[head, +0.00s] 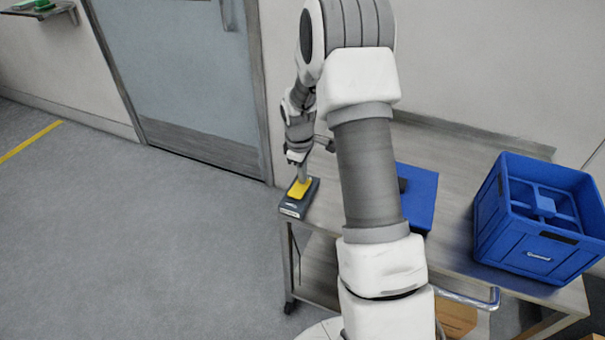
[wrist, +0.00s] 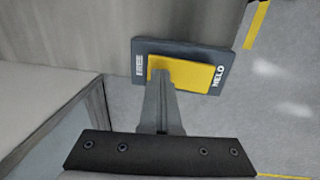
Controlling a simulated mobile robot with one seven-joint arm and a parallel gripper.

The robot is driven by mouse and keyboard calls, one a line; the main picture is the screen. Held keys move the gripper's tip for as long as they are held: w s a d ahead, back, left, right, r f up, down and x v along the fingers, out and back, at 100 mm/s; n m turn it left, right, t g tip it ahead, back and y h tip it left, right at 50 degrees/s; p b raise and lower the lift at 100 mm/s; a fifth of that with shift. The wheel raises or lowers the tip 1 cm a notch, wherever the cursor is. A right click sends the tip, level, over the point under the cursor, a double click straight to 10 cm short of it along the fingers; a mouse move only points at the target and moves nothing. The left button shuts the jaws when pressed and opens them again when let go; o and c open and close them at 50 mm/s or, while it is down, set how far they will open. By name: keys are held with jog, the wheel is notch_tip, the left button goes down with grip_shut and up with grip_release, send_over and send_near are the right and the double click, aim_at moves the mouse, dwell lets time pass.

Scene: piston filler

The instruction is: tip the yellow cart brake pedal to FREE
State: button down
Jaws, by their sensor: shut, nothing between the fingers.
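The yellow brake pedal (head: 298,190) sits in a dark grey housing (head: 291,208) at the left end of the cart top. In the wrist view the yellow pedal (wrist: 198,77) lies between the word FREE on the left of the housing (wrist: 140,62) and HELD on the right. My gripper (head: 302,178) is shut and empty, pointing down at the pedal. In the wrist view its fingertips (wrist: 160,77) overlap the pedal's FREE-side end. I cannot tell whether they touch it, or which way the pedal is tilted.
The grey cart top (head: 455,185) also carries a blue crate (head: 530,245) with dividers at right and a flat blue item (head: 420,195) partly behind my arm. A cardboard box (head: 456,317) is below. A door (head: 185,70) and wall stand behind; floor at left is clear.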

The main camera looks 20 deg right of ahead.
jog(key=shift+s+a, duration=0.15)
jog(key=shift+s+a+r, duration=0.3)
jog(key=shift+s+a, duration=0.1)
jog(key=shift+w+r+p, duration=0.1)
jog(key=shift+r+p, duration=0.45)
jog(key=shift+p, duration=0.05)
notch_tip(320, 180, up, 13)
jog(key=w+d+p, duration=0.1)
jog(key=p, duration=0.2)
jog(key=shift+d, duration=0.15)
